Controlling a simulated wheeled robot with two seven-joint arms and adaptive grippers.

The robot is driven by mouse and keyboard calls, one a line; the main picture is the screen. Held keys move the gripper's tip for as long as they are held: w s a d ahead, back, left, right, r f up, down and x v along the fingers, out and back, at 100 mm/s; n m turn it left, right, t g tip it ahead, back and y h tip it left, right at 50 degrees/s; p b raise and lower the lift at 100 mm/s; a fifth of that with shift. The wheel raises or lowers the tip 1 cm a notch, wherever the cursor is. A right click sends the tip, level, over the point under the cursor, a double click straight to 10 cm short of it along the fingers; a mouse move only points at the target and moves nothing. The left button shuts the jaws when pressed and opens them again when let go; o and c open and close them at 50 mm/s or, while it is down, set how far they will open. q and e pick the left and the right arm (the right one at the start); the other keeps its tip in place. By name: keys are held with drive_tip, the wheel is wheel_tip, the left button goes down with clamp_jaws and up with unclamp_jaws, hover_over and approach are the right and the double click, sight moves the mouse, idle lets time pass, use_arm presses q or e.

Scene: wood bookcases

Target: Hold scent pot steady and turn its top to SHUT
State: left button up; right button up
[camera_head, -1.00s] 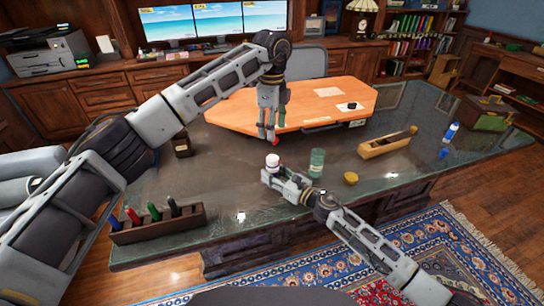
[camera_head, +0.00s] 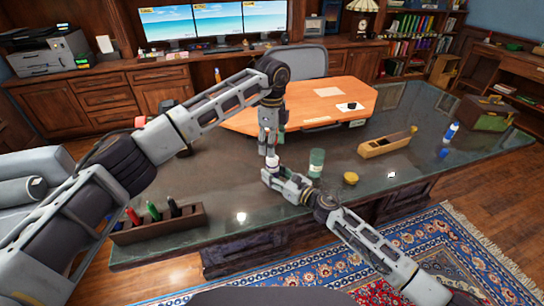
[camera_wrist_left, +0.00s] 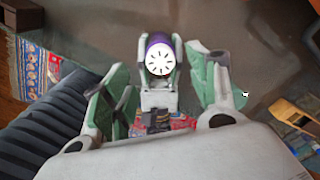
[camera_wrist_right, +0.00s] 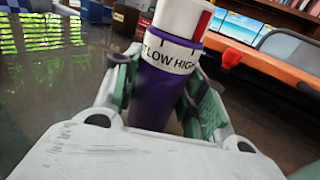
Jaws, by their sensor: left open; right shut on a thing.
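The scent pot (camera_head: 272,161) stands upright near the desk's middle. In the right wrist view its purple body (camera_wrist_right: 150,95) has a white band reading "LOW" and "HIGH", with a "T" at the left edge. Its white top (camera_wrist_right: 180,18) has a red stripe on the right side, near the end of "HIGH". My right gripper (camera_head: 268,176) is shut around the purple body. My left gripper (camera_head: 268,152) is open, pointing down just above the pot. In the left wrist view the slotted white top (camera_wrist_left: 159,60) sits between its spread fingers, apparently untouched.
A green jar (camera_head: 316,162) and a small yellow pot (camera_head: 351,178) stand right of the scent pot. A wooden block-like tool (camera_head: 387,144) and blue bottle (camera_head: 451,131) are farther right. A rack of markers (camera_head: 160,228) is at front left. The desk (camera_head: 240,205) is clear in front.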

sight(273, 160)
use_arm(q)
drive_tip(key=shift+f, duration=2.85)
drive_tip(key=shift+c, duration=0.4)
drive_tip(key=c, duration=0.9)
drive_tip(key=shift+c, duration=0.2)
